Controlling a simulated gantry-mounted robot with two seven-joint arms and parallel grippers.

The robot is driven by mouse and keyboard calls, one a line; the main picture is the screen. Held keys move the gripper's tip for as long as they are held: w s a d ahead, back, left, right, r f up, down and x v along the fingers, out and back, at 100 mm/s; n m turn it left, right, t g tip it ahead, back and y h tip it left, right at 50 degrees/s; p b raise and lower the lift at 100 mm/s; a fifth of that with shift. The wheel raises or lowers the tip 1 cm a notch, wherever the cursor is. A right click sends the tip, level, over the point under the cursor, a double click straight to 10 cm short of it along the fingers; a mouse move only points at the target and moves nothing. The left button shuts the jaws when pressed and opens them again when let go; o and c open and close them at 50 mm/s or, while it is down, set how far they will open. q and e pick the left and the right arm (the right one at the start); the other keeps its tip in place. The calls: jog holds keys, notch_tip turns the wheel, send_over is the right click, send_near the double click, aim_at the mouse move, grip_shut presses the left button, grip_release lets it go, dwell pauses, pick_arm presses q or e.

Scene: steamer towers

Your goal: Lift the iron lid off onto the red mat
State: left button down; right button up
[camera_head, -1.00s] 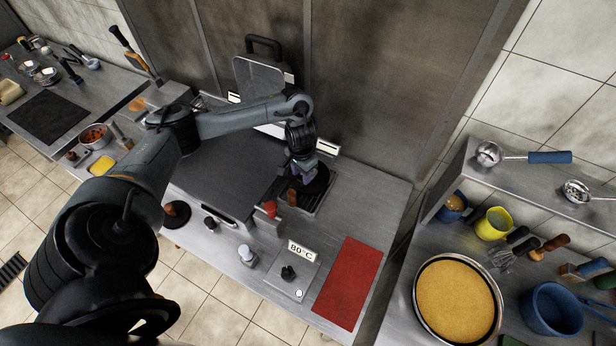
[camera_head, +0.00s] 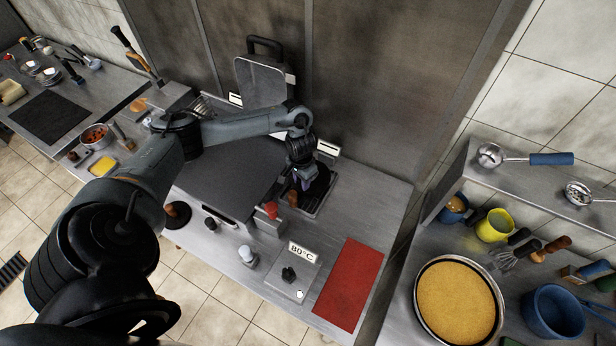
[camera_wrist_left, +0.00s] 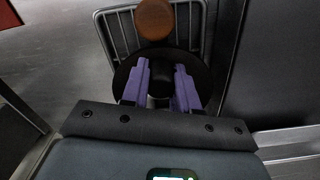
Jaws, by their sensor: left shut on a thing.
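The iron lid (camera_head: 320,187) is a dark round disc at the wire rack, in the sunken bay near the right end of the steel counter. In the left wrist view the lid (camera_wrist_left: 125,76) lies under my purple fingertips. My left gripper (camera_head: 299,181) is over the lid; in the left wrist view the gripper (camera_wrist_left: 160,90) is shut on the lid's dark knob between its fingers. Whether the lid is clear of the rack cannot be told. The red mat (camera_head: 348,284) lies flat and empty at the counter's front right. My right gripper is not in view.
A wooden knob (camera_wrist_left: 153,18) stands beside the lid, over the wire rack (camera_wrist_left: 190,25). A red knob (camera_head: 271,210), an 80°C sign (camera_head: 302,252) and a control box (camera_head: 291,275) stand between bay and mat. A side counter at right holds a large yellow-filled pan (camera_head: 456,300).

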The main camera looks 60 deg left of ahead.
pick_arm(q)
jog(key=shift+r, duration=0.75)
jog(key=r, duration=0.2)
jog(key=w+r+p, duration=0.1)
jog(key=shift+d+r, duration=0.35)
jog(key=w+d+r+p, duration=0.4)
jog(key=w+d+r, duration=0.2)
jog(key=w, duration=0.2)
jog(key=shift+d, duration=0.25)
jog(key=shift+w+f, duration=0.1)
jog(key=c, duration=1.4)
grip_release()
jog(key=shift+c, duration=0.2)
grip_shut()
